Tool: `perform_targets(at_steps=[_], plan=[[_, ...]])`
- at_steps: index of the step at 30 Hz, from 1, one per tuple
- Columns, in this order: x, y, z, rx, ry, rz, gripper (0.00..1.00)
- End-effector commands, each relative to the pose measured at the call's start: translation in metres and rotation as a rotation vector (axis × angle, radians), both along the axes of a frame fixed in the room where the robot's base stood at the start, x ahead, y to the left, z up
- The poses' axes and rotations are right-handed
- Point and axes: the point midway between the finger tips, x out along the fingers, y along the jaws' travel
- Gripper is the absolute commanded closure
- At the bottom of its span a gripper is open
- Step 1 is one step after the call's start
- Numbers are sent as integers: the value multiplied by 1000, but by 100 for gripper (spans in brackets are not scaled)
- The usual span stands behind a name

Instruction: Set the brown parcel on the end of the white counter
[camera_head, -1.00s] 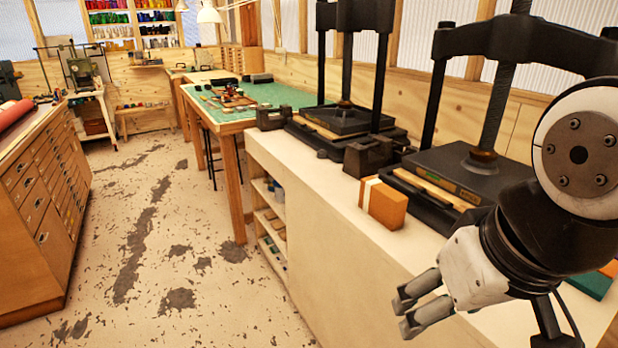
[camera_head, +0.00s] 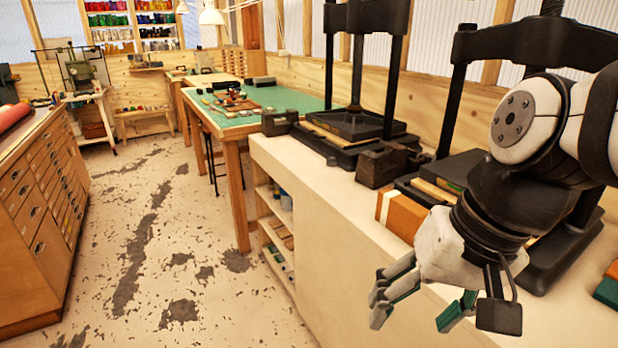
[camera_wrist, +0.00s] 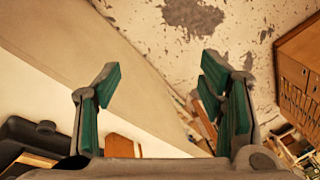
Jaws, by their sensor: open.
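The brown parcel (camera_head: 403,215), a small orange-brown box with a white band, stands on the white counter (camera_head: 335,188) beside the black presses. My gripper (camera_head: 418,303) is open and empty, in front of the parcel and towards the counter's front edge, partly hiding the parcel's right side. In the wrist view the green-padded fingers (camera_wrist: 160,78) are spread wide with nothing between them. The parcel (camera_wrist: 120,147) shows low there, beside the left finger's base, partly cut off by my gripper's body. The counter top (camera_wrist: 38,98) is at the left.
A black press (camera_head: 355,125) and dark metal blocks (camera_head: 380,165) stand behind and left of the parcel. A green-topped table (camera_head: 265,104) adjoins the counter's far end. Green and orange blocks (camera_head: 608,290) lie at the right. The front strip of counter is bare; the floor left is clear.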

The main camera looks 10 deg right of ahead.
Motion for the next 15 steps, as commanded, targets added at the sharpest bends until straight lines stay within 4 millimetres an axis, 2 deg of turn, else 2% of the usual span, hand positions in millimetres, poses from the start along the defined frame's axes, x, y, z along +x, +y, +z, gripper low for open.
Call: perform_targets(at_steps=[5,8,15], plan=[[20,11,-11,146,105,-127,37],[40,18,-18,271,181,-236,37],[108,18,-34,640,350,-549,37]])
